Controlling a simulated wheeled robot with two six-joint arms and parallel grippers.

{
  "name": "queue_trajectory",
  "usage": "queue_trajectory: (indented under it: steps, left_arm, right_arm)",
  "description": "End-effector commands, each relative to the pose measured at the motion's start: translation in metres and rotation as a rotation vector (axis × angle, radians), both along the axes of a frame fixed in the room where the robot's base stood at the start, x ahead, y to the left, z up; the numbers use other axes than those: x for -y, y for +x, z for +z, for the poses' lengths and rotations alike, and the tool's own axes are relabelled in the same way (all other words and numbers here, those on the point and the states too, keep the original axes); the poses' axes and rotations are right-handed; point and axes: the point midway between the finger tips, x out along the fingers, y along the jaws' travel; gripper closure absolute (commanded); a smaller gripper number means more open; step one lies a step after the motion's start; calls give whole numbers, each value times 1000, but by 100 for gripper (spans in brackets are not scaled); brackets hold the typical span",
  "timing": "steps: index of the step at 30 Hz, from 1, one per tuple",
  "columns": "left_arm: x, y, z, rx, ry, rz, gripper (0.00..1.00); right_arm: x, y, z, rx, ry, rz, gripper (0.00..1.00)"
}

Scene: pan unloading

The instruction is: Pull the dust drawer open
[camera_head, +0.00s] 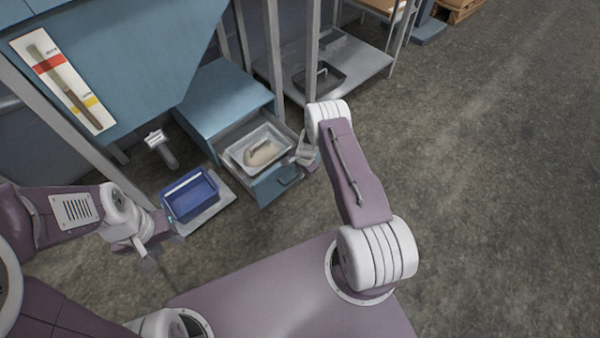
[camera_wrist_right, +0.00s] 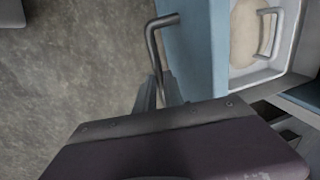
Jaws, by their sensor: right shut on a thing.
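The dust drawer (camera_head: 272,187) is a blue drawer under the blue machine. It stands pulled out, and a pale pan (camera_head: 237,158) with a beige heap of dust (camera_head: 262,152) sits in it. The grey bar handle (camera_head: 290,181) is on the drawer's front. In the right wrist view the handle (camera_wrist_right: 153,38) runs down between the fingers of my right gripper (camera_wrist_right: 159,92), which is shut on it beside the blue drawer front (camera_wrist_right: 193,45). The right gripper (camera_head: 303,163) also shows at the drawer's right corner. My left gripper (camera_head: 164,250) is open and empty, low at the left.
A blue bin (camera_head: 190,194) stands on a grey scale platform (camera_head: 212,214) left of the drawer. A post with a small display (camera_head: 160,145) rises behind it. A grey shelf (camera_head: 350,62) holds a dark tray at the back. The floor at the right is clear.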

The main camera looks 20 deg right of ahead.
Motion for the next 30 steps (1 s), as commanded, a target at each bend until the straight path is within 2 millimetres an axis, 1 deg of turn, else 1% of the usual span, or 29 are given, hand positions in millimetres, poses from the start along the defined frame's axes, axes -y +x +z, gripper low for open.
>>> queue_trajectory:
  steps: [8,9,10,11,18,20,23,27,30]
  left_arm:
    - [0,0,0,0,0,0,64]
    - [0,0,0,0,0,0,64]
    - [0,0,0,0,0,0,64]
    - [0,0,0,0,0,0,64]
    - [0,0,0,0,0,0,64]
    - [0,0,2,0,0,0,64]
    - [0,0,15,0,0,0,64]
    - [0,0,36,0,0,0,64]
    - [0,0,46,0,0,0,64]
  right_arm:
    - [0,1,1,3,-1,0,100]
    - [0,1,1,3,-1,0,76]
    - [0,1,1,3,-1,0,68]
    - [0,1,1,3,-1,0,66]
    - [0,1,1,1,-1,0,66]
    - [0,0,3,1,-1,0,66]
    - [1,-1,21,2,0,0,66]
    - [3,-8,55,2,-1,-1,66]
    - [5,-12,73,2,-1,-1,66]
